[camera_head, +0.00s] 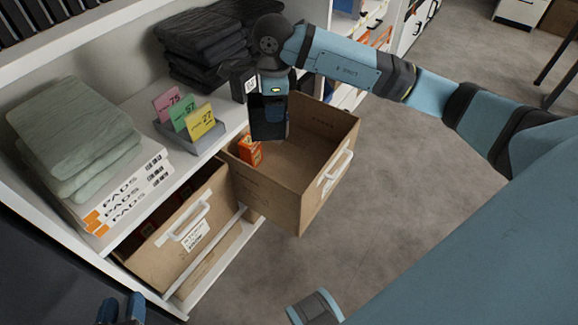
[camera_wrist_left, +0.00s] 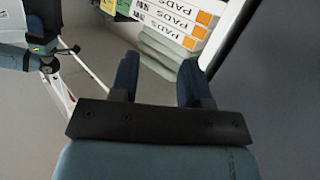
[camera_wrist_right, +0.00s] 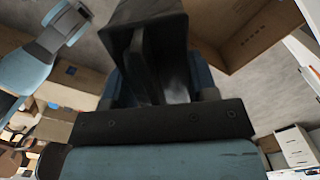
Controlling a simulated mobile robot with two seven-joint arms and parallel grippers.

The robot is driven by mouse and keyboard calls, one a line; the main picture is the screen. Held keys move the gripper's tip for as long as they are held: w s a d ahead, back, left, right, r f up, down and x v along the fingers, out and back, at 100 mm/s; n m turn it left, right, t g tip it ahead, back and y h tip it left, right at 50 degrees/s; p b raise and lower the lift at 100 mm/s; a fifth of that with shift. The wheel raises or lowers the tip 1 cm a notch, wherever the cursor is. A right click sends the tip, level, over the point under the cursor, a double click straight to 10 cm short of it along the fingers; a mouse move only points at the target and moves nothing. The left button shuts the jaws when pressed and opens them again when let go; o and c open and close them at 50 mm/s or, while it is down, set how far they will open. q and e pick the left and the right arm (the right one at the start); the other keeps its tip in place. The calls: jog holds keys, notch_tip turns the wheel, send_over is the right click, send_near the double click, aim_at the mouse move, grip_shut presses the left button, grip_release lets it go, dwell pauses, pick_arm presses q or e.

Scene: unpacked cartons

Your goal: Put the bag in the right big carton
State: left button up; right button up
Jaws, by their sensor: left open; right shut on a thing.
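The right big carton (camera_head: 307,200) is open and pulled out from the shelf unit; its brown wall also shows in the right wrist view (camera_wrist_right: 245,35). My right gripper (camera_head: 270,108) is shut on a dark bag (camera_wrist_right: 148,22), whose strap-like handle runs down between the fingers. The bag hangs over the carton's left back part; the head view does not clearly show how far it reaches below the rim. My left gripper (camera_head: 122,309) is open and empty at the lower left of the head view. Its spread fingers show in the left wrist view (camera_wrist_left: 158,85).
A small orange box (camera_head: 250,150) is inside the right carton. Another carton (camera_head: 170,250) stands to its left in the shelf. Pads boxes (camera_head: 125,205), folded green cloths (camera_head: 75,130), price cards (camera_head: 185,115) and dark folded clothes (camera_head: 205,40) lie on the shelf above. Floor to the right is clear.

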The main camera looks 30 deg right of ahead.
jog(key=w+d+f+m+b, duration=0.1)
jog(key=d+f+m+b, duration=0.25)
jog(key=f+m, duration=0.7)
jog(key=w+d+f+m+b, duration=0.2)
jog(key=d+f+m, duration=0.25)
jog(key=m, duration=1.15)
pick_arm(q)
notch_tip(320, 180, up, 6)
jog(key=d+t+h+b, duration=0.2)
jog(key=d+t+h, duration=0.1)
jog(key=t+h, duration=0.1)
notch_tip(320, 180, down, 6)
jog(key=g+b, duration=0.3)
jog(key=b, duration=0.1)
jog(key=shift+d+f+m+y, duration=0.25)
jog(key=shift+d+m+y, duration=0.05)
jog(key=shift+d+m, duration=0.1)
pick_arm(e)
jog(key=shift+a+f, duration=0.1)
jog(key=shift+f, duration=9.85)
pick_arm(q)
jog(key=shift+w+b, duration=0.1)
jog(key=shift+b, duration=0.2)
pick_arm(e)
jog(key=shift+f, duration=0.1)
jog(key=o, duration=1)
jog(key=shift+c, duration=0.2)
